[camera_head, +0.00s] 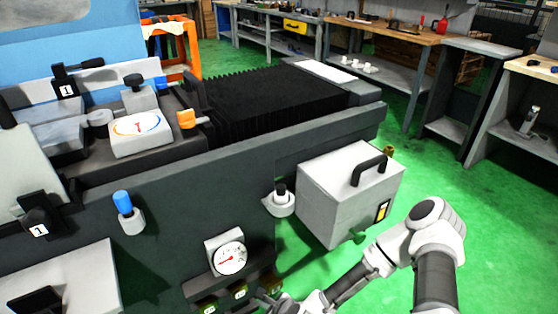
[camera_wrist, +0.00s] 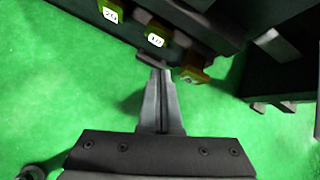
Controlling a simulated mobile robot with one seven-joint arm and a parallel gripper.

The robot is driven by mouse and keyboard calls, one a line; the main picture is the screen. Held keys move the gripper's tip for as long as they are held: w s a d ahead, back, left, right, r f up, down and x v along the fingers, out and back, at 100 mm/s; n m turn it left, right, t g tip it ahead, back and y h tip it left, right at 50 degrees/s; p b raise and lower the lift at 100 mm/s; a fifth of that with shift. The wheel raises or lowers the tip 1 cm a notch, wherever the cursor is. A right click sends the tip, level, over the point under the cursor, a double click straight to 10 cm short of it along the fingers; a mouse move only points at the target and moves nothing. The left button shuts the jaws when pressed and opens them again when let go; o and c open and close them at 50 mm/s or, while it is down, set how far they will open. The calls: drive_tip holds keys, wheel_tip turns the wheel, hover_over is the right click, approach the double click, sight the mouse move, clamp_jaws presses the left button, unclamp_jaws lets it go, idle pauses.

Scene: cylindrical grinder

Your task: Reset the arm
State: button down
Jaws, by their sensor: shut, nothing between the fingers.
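My arm (camera_head: 435,275) reaches in from the lower right of the head view and bends down toward the front of the grinder (camera_head: 300,140). My gripper (camera_wrist: 160,73) is shut and empty in the wrist view. Its fingertips point at the lower edge of the machine, close to a row of yellow-green labelled blocks (camera_wrist: 192,74). I cannot tell whether the tips touch them. In the head view the gripper (camera_head: 268,297) shows only partly at the bottom edge, beside the same blocks (camera_head: 240,292).
A dial gauge (camera_head: 230,258) sits above the blocks. A grey box with a black handle (camera_head: 350,190) stands right of the machine front, near my arm. A blue-topped knob (camera_head: 122,203) is at left. Green floor (camera_head: 490,240) is open at right; workbenches (camera_head: 385,28) stand behind.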

drive_tip(key=w+d+r+n+g+h, duration=0.1)
drive_tip(key=d+r+n, duration=0.45)
drive_tip(key=r, duration=0.35)
drive_tip(key=w+d+r+n+h, duration=0.1)
drive_tip(key=d+r+n+h, duration=0.1)
drive_tip(key=d+r+n, duration=0.35)
drive_tip(key=w+d+r+n+g+h, duration=0.1)
drive_tip(key=d+r+n, duration=0.2)
drive_tip(key=r+n, duration=0.55)
drive_tip(key=s+d+r+n+h+p, duration=0.1)
drive_tip(key=s+d+r+n, duration=0.15)
drive_tip(key=s+r, duration=0.85)
drive_tip(key=s+d+r+n+p, duration=0.1)
drive_tip(key=s+d+r+n, duration=0.15)
drive_tip(key=s+r, duration=0.85)
drive_tip(key=w+r+p, duration=0.2)
drive_tip(key=r+p, duration=0.7)
drive_tip(key=r, duration=0.2)
drive_tip(key=w+r+p, duration=0.2)
drive_tip(key=r+p, duration=0.8)
drive_tip(key=r, duration=0.2)
drive_tip(key=shift+a+r+t, duration=0.2)
drive_tip(key=shift+a+t, duration=0.15)
drive_tip(key=shift+t, duration=0.05)
drive_tip(key=shift+a, duration=0.1)
